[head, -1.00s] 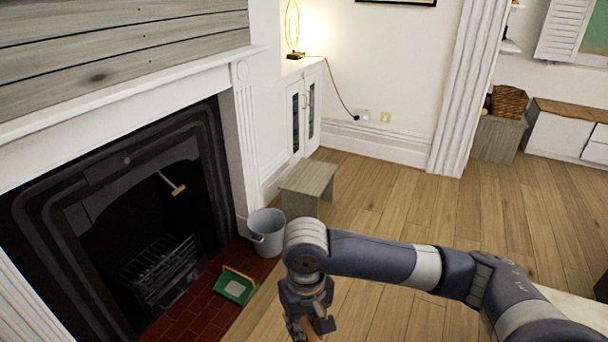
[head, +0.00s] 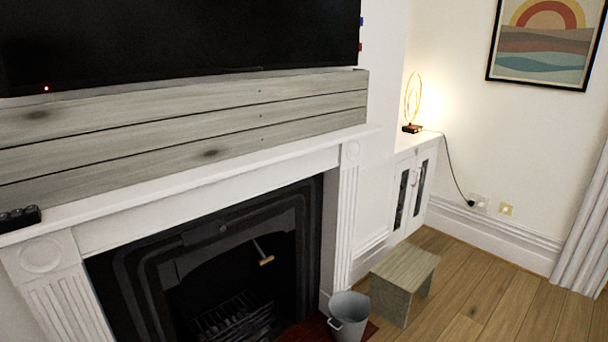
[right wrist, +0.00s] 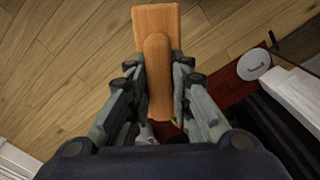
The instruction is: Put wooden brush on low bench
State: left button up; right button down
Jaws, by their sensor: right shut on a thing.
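The low bench (head: 405,268) is a small grey-brown wooden bench on the floor at the lower right of the head view, right of the fireplace. Its top is bare. In the right wrist view my right gripper (right wrist: 158,90) is shut on the wooden brush (right wrist: 155,22), an orange-brown wooden piece with a rounded handle between the fingers. The brush is held above the wood floor. Neither gripper shows in the head view, and my left gripper is in no view.
A white cabinet (head: 412,190) with a lit lamp (head: 412,105) stands behind the bench. The wood floor (head: 490,300) right of the bench is clear.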

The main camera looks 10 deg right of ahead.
aim_at(396, 275)
jog(key=i+l, duration=0.35)
jog(key=i+l+u, duration=0.1)
jog(key=i+l, duration=0.25)
jog(key=l, duration=0.15)
jog(key=i+l, duration=0.3)
jog(key=i+l+u, duration=0.15)
jog(key=i+l, duration=0.2)
jog(key=l, duration=0.2)
